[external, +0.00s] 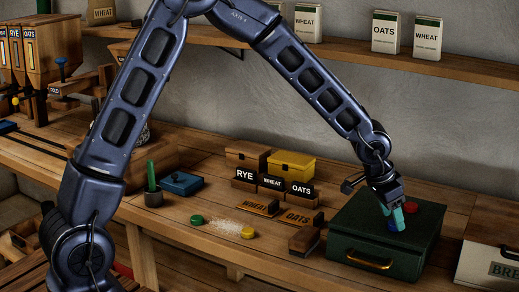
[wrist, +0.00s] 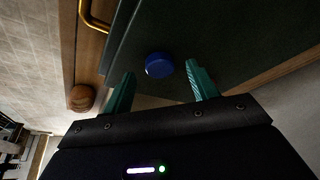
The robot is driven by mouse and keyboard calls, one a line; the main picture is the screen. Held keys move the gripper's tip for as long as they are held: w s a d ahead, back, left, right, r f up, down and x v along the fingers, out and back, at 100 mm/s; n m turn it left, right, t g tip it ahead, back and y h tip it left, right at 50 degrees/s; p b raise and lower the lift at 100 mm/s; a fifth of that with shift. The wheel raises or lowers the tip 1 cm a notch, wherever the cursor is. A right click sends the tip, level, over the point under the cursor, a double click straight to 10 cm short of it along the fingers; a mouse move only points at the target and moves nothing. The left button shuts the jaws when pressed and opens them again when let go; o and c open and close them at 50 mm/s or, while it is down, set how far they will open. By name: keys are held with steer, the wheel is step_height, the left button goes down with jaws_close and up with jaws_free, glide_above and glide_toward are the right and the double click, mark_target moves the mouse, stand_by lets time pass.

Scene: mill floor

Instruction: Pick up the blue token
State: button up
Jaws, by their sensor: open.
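The blue token (external: 392,226) lies on the lid of a dark green box (external: 345,225) at the right of the bench. My gripper (external: 397,222) points down over that lid, its teal fingers close to the token and partly covering it in the external view. In the wrist view the blue token (wrist: 159,65) shows as a round disc, and the open fingertips (wrist: 160,70) stand to either side of it in the picture. Nothing is held. I cannot tell the exact height of the fingertips above the lid.
A red token (external: 410,207) lies on the same lid, beside the gripper. A green token (external: 197,220) and a yellow token (external: 248,232) are on the bench. A wooden block (external: 303,240) stands left of the box; a bread bin (external: 490,265) is at right.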

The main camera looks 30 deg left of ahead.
steer(key=shift+w+d+f, duration=0.2)
steer(key=shift+d+f, duration=0.05)
steer(key=shift+f, duration=0.35)
steer(key=c, duration=1.1)
steer(key=shift+o, duration=0.2)
